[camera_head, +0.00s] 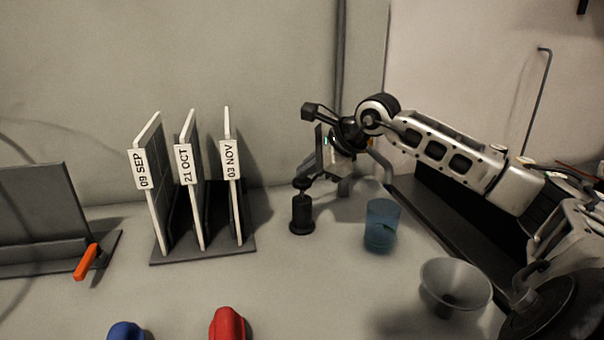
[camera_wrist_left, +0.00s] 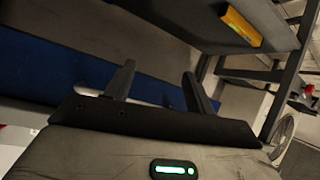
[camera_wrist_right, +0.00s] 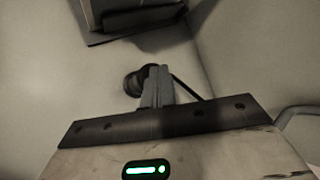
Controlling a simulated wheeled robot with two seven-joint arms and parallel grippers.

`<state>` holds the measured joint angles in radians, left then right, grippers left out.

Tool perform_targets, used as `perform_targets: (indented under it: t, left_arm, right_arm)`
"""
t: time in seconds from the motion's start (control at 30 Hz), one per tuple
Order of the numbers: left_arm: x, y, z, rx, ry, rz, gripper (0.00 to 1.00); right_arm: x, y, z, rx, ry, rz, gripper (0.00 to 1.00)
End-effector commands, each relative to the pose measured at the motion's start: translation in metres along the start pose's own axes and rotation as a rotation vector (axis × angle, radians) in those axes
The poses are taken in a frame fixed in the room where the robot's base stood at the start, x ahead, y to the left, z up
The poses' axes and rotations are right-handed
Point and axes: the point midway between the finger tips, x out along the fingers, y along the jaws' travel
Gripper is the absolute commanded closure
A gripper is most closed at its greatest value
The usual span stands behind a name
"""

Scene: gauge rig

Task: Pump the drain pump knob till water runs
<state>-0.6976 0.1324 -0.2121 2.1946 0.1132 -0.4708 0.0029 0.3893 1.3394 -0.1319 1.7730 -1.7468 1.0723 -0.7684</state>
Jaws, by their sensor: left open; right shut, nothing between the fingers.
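The drain pump (camera_head: 301,214) is a small black cylinder with a dark knob (camera_head: 302,184) on top, standing on the table right of the dated panels. My right gripper (camera_head: 309,169) is shut and empty, its fingertips close above the knob. In the right wrist view the shut fingers (camera_wrist_right: 158,80) overlap the round black knob (camera_wrist_right: 132,84); whether they touch it I cannot tell. A translucent blue cup (camera_head: 381,226) stands right of the pump; no running water shows. My left gripper (camera_wrist_left: 158,82) is open and empty, seen only in its wrist view.
A rack (camera_head: 204,253) of upright panels with date labels stands left of the pump. A grey funnel-like bowl (camera_head: 455,287) is at the front right. Red (camera_head: 228,324) and blue (camera_head: 126,332) objects show at the front edge. An orange lever (camera_head: 87,262) is at left.

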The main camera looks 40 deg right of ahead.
Motion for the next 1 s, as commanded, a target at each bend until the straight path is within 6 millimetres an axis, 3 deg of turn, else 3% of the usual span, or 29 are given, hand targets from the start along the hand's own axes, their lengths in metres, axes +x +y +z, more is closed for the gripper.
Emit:
perform_targets:
  t: [0.2, 0.67, 1.0]
  left_arm:
    - [-0.006, 0.002, -0.011, 0.0, 0.0, 0.0, 0.45]
    - [-0.008, 0.002, -0.013, 0.0, 0.0, 0.0, 0.45]
    - [-0.023, 0.007, -0.037, 0.0, 0.001, 0.0, 0.45]
  right_arm:
    - [-0.011, -0.008, 0.007, 0.0, 0.002, 0.001, 1.0]
    - [-0.014, -0.01, 0.01, 0.0, -0.001, -0.002, 1.0]
    - [-0.037, -0.028, 0.027, 0.0, -0.001, -0.003, 1.0]
